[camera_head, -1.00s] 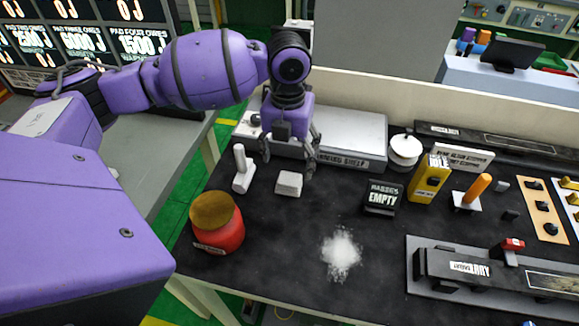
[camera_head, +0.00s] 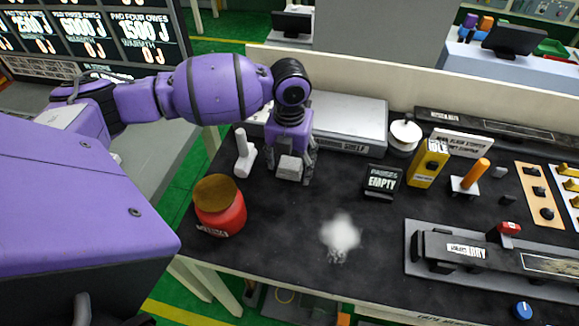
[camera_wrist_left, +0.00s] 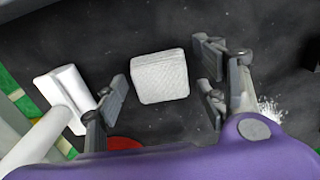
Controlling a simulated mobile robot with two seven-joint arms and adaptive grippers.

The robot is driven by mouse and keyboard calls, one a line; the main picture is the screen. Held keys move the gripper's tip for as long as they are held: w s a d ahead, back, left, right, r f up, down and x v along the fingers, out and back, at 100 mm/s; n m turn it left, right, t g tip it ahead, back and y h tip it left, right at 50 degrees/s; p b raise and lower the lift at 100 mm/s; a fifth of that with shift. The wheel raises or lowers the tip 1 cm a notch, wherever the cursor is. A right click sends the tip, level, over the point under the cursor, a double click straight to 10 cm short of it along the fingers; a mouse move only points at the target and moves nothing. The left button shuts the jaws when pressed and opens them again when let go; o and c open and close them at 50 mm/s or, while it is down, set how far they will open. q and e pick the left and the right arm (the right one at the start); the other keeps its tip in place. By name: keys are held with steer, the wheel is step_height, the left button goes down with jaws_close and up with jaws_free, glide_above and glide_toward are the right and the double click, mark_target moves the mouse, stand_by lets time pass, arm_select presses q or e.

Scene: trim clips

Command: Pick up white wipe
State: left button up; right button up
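The white wipe (camera_head: 290,167) is a small, pale, folded block on the dark table top. In the left wrist view the wipe (camera_wrist_left: 160,76) shows a woven texture and lies between and a little beyond the fingertips. My left gripper (camera_head: 293,172) points down over it, with fingers on either side. In the left wrist view the fingers of the left gripper (camera_wrist_left: 163,92) are spread, with dark gaps between them and the wipe. My right gripper is not in view.
A white T-shaped handle (camera_head: 244,152) stands close left of the wipe. A red jar (camera_head: 220,208) with a brown lid stands at the front left. White powder (camera_head: 341,235) lies right of them. A grey box (camera_head: 350,122) stands behind; an EMPTY sign (camera_head: 382,182) is to the right.

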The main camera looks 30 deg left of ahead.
mark_target(290, 163)
arm_select(q)
steer(key=c, duration=0.7)
steer(key=shift+o, duration=0.2)
steer(key=shift+r, duration=0.1)
steer(key=shift+r, duration=0.45)
step_height(290, 163, up, 2)
steer(key=shift+r, duration=0.2)
steer(key=s+d+r, duration=0.9)
steer(key=s, duration=0.1)
steer(key=shift+s+r+p, duration=0.3)
steer(key=shift+s+p, duration=0.1)
